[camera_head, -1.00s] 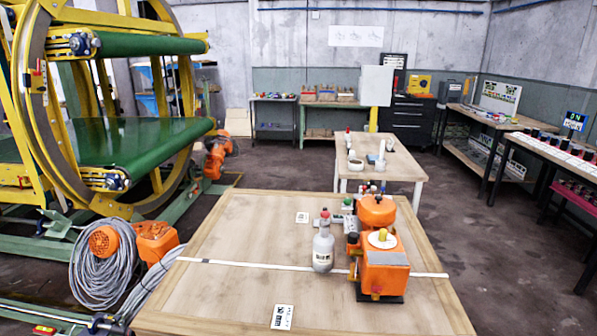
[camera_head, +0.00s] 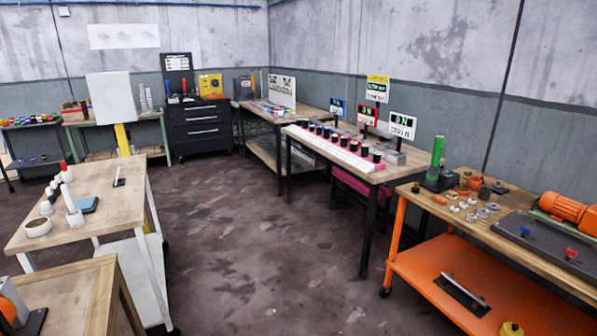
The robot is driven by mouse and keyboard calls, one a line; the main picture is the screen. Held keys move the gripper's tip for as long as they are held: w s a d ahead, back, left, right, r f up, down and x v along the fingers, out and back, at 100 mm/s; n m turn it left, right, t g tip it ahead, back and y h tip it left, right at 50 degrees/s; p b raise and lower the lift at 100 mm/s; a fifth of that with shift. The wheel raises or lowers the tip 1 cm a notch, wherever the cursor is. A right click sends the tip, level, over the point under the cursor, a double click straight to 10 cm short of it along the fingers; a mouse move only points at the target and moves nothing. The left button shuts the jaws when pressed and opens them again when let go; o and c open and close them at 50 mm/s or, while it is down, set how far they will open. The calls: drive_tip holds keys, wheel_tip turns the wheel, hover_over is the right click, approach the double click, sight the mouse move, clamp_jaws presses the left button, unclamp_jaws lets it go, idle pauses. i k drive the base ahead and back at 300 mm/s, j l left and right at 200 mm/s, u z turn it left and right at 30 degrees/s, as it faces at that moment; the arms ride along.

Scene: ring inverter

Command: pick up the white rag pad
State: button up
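I cannot make out a white rag pad for certain in this view. Several small pale items lie on the wooden bench at the right, among them a group of small pale and grey parts (camera_head: 470,208), too small to tell apart. On the wooden table (camera_head: 112,213) at the left stand a white ring-shaped item (camera_head: 37,228) and a white cylinder (camera_head: 75,219), with a flat blue item (camera_head: 87,205) beside them. My gripper is not in view.
The right bench has an orange lower shelf (camera_head: 430,270), a green cylinder (camera_head: 437,152) and an orange motor (camera_head: 567,210). A long bench with several black cups (camera_head: 340,141) stands behind. A black drawer cabinet (camera_head: 200,125) is at the back. The middle floor (camera_head: 245,225) is clear.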

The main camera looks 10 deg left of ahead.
sight(46, 207)
drive_tip(key=i+l+z, duration=0.25)
drive_tip(key=i+z, duration=0.2)
drive_tip(key=i, duration=0.3)
drive_tip(key=i+u, duration=0.3)
drive_tip(key=i, duration=0.15)
drive_tip(key=i+l+u, duration=0.1)
drive_tip(key=i+u, duration=0.25)
drive_tip(key=i+j+u, duration=0.15)
drive_tip(key=i+u, duration=0.35)
drive_tip(key=i, duration=0.3)
drive_tip(key=i+l+u, duration=0.15)
drive_tip(key=i+u, duration=0.3)
drive_tip(key=i, duration=0.4)
drive_tip(key=i+u, duration=0.45)
drive_tip(key=i+l+u, duration=0.3)
drive_tip(key=i+u, duration=0.15)
drive_tip(key=i+l+u, duration=0.7)
drive_tip(key=l+u, duration=0.2)
drive_tip(key=i+l+u, duration=0.25)
drive_tip(key=l+u, duration=0.2)
drive_tip(key=l, duration=0.15)
drive_tip(key=i+l+u, duration=0.15)
drive_tip(key=l+u, duration=0.3)
drive_tip(key=l, duration=0.2)
